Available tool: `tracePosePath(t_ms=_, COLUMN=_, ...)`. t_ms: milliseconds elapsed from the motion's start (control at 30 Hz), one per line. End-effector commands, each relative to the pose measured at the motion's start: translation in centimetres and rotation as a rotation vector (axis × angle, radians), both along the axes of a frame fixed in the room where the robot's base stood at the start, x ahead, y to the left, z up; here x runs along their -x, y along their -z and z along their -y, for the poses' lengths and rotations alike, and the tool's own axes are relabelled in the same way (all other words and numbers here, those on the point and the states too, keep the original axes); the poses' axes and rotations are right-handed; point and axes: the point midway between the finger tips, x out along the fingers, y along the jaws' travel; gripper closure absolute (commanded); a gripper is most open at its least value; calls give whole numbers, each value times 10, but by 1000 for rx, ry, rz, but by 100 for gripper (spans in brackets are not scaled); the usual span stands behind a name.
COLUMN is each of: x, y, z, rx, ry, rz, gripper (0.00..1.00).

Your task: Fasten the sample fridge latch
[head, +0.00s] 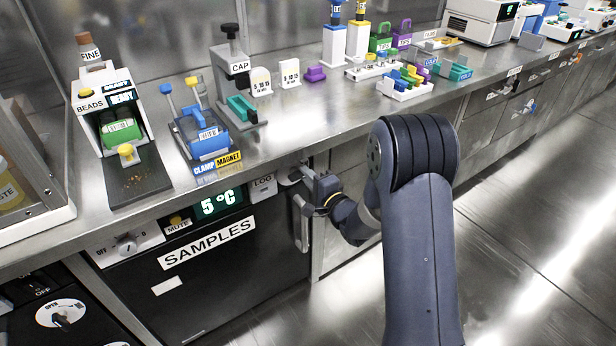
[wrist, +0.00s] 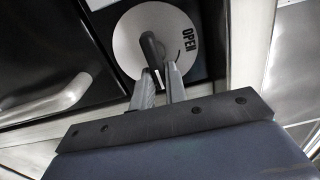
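The sample fridge (head: 215,275) has a black door marked SAMPLES, a 5°C display and a vertical grey handle at its right edge. The latch is a black lever (wrist: 151,48) on a round white plate (wrist: 128,40) marked OPEN, seen in the wrist view. In the head view my gripper mostly hides it. My gripper (wrist: 159,68) is at the lever, with its two fingers spaced apart on either side of the lever's end. It also shows in the head view (head: 294,178) beside the fridge's upper right corner. I cannot see clear contact with the lever.
The fridge handle (head: 301,222) stands out just below my gripper; it also shows in the wrist view (wrist: 60,105). The steel counter (head: 290,125) overhangs above, with a clamp magnet device (head: 203,135) and other lab items. The floor (head: 530,230) at right is clear.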

Motion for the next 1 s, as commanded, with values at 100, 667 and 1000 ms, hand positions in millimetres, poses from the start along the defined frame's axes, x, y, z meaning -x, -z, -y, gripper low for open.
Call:
tracePosePath(t_ms=100, x=0, y=0, z=0, rx=1, ry=1, rz=-1, gripper=77)
tracePosePath(t_ms=667, x=13, y=0, z=10, rx=2, ry=3, rz=-3, gripper=65)
tracePosePath(t_ms=1000, x=68, y=0, z=47, rx=1, ry=4, rz=-3, gripper=65)
